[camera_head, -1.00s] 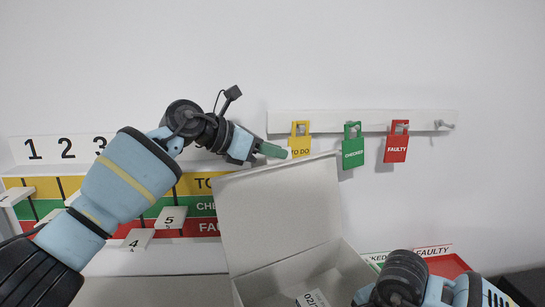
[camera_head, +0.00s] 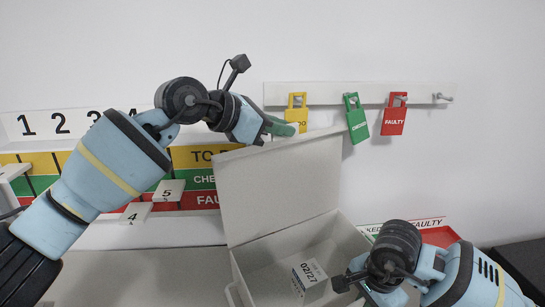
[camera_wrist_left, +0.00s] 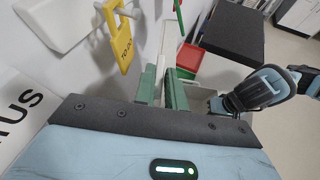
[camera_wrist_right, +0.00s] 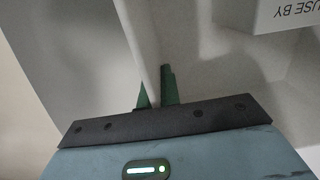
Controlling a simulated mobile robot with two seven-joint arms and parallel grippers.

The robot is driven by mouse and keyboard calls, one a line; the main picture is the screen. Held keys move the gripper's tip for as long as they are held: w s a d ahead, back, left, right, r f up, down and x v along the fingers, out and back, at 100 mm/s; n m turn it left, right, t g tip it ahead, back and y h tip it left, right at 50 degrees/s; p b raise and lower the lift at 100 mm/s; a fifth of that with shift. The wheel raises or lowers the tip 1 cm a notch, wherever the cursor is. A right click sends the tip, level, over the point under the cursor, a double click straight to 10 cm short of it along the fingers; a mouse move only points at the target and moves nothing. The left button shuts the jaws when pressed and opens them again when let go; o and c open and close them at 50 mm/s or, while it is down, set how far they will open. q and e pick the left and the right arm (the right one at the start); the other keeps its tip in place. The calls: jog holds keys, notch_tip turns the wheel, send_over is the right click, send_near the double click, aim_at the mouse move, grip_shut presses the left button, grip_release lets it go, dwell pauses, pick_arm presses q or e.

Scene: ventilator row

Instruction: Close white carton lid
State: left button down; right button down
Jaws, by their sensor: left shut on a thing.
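The white carton (camera_head: 262,272) stands open, its tall lid (camera_head: 280,190) upright at the back. My left gripper (camera_head: 284,127) is shut on the lid's upper edge. In the left wrist view, the green fingers of my left gripper (camera_wrist_left: 163,88) sit on both sides of the thin white edge. My right gripper (camera_wrist_right: 157,92) has its green fingers on both sides of a thin white carton wall (camera_wrist_right: 143,45), seemingly closed on it. In the head view its fingertips are small and partly hidden near the carton's right side. A label reading 02/27 (camera_head: 309,273) shows inside the carton.
Yellow (camera_head: 297,103), green (camera_head: 357,118) and red (camera_head: 394,114) padlock tags hang on a wall rail behind the lid. The yellow tag is close beside my left fingers. A numbered status board (camera_head: 42,160) is at left. A red tray (camera_head: 440,236) is behind my right arm.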

pick_arm(q)
jog(key=s+d+f, duration=0.4)
jog(key=s+f, duration=0.1)
jog(key=s, duration=0.4)
jog(key=s+d+f+m+t, duration=0.1)
jog(key=s+d+f, duration=0.3)
jog(key=s, duration=0.6)
jog(key=shift+f+m+y, duration=0.3)
jog(key=shift+f, duration=0.5)
pick_arm(e)
jog(key=shift+r, duration=0.1)
pick_arm(q)
jog(key=shift+w, duration=0.1)
jog(key=c, duration=1.5)
grip_release()
jog(key=shift+o, duration=0.2)
jog(key=shift+d+r, duration=0.1)
jog(key=v, duration=1.2)
